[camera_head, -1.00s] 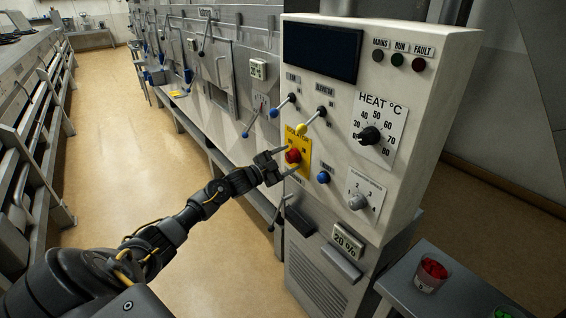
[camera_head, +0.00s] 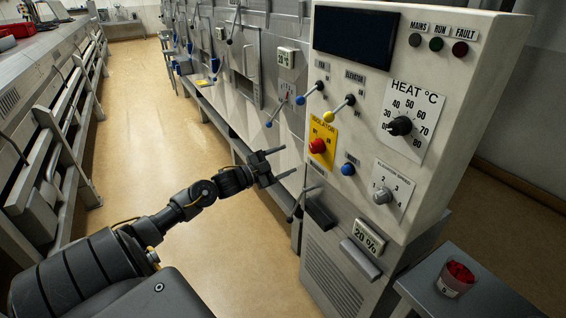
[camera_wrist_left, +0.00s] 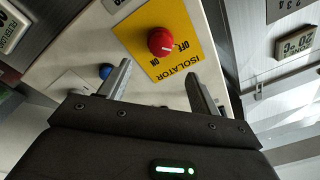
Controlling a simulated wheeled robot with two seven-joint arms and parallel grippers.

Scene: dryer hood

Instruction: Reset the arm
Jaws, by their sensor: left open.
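My left gripper (camera_head: 284,162) is open and empty, to the left of the control panel (camera_head: 445,90) and clear of it. In the left wrist view its two fingers (camera_wrist_left: 160,88) stand apart, with the red isolator knob (camera_wrist_left: 161,41) on its yellow plate beyond them. In the head view the red knob (camera_head: 317,146) sits on the yellow isolator plate (camera_head: 325,130), apart from the fingers. My right gripper is in neither view.
A heat dial (camera_head: 400,126), a blue button (camera_head: 348,169) and levers with blue and yellow tips are on the panel. A side table (camera_head: 425,275) holds a tub of red items (camera_head: 456,279). The floor (camera_head: 150,130) between the benches and machines is clear.

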